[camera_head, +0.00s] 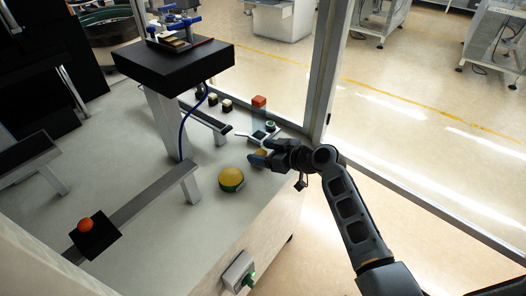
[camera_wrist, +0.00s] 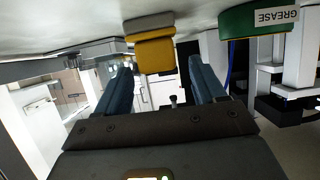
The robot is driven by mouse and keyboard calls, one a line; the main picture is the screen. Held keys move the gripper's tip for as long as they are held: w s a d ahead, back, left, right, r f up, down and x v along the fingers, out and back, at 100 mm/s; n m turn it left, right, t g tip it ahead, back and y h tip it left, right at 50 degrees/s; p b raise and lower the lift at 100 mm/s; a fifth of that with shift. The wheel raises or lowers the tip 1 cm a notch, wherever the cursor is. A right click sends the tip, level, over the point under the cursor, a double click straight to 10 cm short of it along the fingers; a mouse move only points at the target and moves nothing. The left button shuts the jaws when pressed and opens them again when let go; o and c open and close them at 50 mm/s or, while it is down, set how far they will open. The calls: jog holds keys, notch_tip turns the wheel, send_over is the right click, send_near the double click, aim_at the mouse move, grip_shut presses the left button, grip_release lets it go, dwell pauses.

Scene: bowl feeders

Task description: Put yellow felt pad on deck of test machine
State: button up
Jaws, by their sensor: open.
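The yellow felt pad appears to be the small yellow block (camera_head: 262,152) on the pale bench, partly hidden by my gripper in the head view. In the wrist view, this block (camera_wrist: 155,57) has a yellow face and a grey-and-yellow part above it in the picture. My gripper (camera_wrist: 160,66) is open, and the block shows in the gap between its blue fingers. I cannot tell whether the fingers touch it. In the head view, my gripper (camera_head: 257,158) is low at the bench's right side. The test machine seems to be the black raised platform (camera_head: 165,69) with blue-handled fittings on top.
A round green grease tin (camera_head: 231,181) with a yellow top stands just left of my gripper. An orange block (camera_head: 259,101) and several small blocks lie farther back. An orange ball (camera_head: 85,225) rests on a black plate. A window post (camera_head: 322,75) rises behind my arm.

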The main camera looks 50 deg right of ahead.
jog(key=v, duration=1.2)
jog(key=s+a+f+m+g+h, duration=0.2)
jog(key=s+a+f+h, duration=0.15)
jog(key=s+a, duration=1)
jog(key=s+a+r+n+t+y, duration=0.1)
jog(key=s+a+r+t+y, duration=0.2)
jog(key=s+a+r, duration=0.7)
notch_tip(320, 180, up, 3)
jog(key=shift+s+f+n+b, duration=0.1)
jog(key=shift+s+n+b, duration=0.25)
jog(key=shift+s, duration=0.45)
jog(key=shift+a, duration=0.1)
